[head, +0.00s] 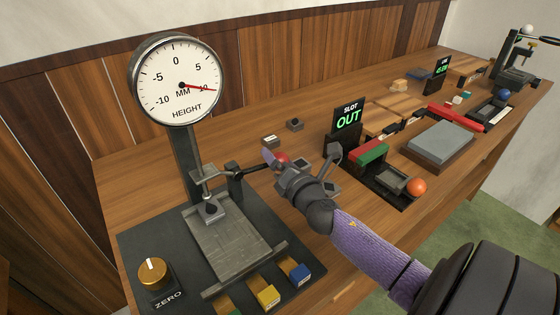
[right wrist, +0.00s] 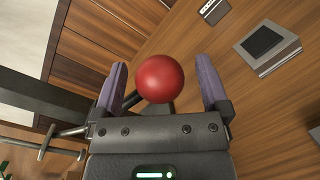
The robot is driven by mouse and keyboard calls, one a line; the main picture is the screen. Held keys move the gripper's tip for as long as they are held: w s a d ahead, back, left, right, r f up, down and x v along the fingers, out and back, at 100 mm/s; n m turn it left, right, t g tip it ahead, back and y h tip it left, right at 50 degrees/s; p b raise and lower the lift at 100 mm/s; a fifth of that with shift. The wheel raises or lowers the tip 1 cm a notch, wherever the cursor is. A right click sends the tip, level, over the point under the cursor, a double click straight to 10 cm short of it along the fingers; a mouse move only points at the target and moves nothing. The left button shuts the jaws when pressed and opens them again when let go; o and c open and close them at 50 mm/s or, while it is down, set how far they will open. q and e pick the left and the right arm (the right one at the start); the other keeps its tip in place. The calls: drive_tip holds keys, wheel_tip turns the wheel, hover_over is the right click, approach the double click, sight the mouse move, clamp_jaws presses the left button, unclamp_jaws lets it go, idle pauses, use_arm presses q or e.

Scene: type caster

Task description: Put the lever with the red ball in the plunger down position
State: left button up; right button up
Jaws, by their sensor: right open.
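The red ball (right wrist: 160,79) on the end of the lever sits between the two fingers of my right gripper (right wrist: 162,88) in the right wrist view, with a gap on each side. In the head view my right gripper (head: 278,160) is open at the ball (head: 283,157), which is partly hidden by it. The thin dark lever (head: 246,170) runs left from the ball to the gauge stand, above the plunger (head: 210,208) and its grey plate (head: 228,240). My left gripper is not in view.
The round height gauge (head: 178,80) stands behind the plate, its red needle near 10. A brass zero knob (head: 154,272), a yellow block (head: 268,296) and a blue block (head: 300,274) are in front. An orange ball (head: 416,186) and a slot display (head: 348,116) stand to the right.

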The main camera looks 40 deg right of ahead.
drive_tip(key=c, duration=1)
drive_tip(key=shift+c, duration=1.4)
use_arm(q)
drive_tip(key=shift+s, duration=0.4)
use_arm(e)
clamp_jaws()
